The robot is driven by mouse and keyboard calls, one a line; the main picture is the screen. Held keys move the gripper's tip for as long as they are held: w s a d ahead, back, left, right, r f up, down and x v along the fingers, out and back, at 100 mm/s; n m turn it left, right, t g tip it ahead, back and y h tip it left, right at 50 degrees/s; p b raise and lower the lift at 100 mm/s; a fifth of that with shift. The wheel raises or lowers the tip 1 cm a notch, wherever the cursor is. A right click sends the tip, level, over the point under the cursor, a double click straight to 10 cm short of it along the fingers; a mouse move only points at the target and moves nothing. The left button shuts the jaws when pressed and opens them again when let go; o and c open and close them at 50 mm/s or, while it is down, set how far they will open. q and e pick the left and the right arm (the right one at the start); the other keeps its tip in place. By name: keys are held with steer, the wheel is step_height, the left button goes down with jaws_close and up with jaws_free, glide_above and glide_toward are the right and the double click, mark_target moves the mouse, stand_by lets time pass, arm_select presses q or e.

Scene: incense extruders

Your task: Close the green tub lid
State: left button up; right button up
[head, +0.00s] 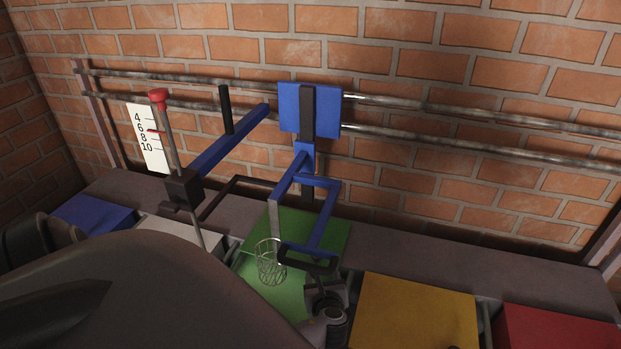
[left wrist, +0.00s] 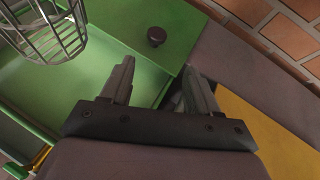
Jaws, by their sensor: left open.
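The green tub (head: 280,297) stands in the middle of the row in the head view. Its green lid (head: 335,233) lies back toward the wall, with part of the tub's inside uncovered in front of it. In the left wrist view the lid (left wrist: 112,32) carries a dark round knob (left wrist: 156,36), and the open tub inside (left wrist: 60,95) is to its left. My left gripper (left wrist: 159,66) is open and empty, its fingertips just short of the knob. In the head view the left gripper (head: 322,287) is at the tub's right side, partly hidden. My right gripper is not in view.
A wire basket (head: 270,262) hangs over the tub opening from a blue frame (head: 322,215). A red-topped gauge stand (head: 183,185) is left. Blue (head: 92,213), white, yellow (head: 415,312) and red (head: 550,328) tubs line the row. A brick wall with rails stands behind.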

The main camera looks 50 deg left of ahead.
mark_target(317, 255)
arm_select(q)
steer(key=shift+m+y, duration=0.4)
steer(key=shift+m, duration=0.1)
steer(key=b+x, duration=0.4)
steer(key=x, duration=0.4)
steer(key=shift+a+r, duration=0.1)
steer(key=shift+a, duration=0.15)
steer(key=shift+w+a+b, duration=0.4)
steer(key=shift+a+b, duration=0.05)
steer(key=shift+a, duration=0.05)
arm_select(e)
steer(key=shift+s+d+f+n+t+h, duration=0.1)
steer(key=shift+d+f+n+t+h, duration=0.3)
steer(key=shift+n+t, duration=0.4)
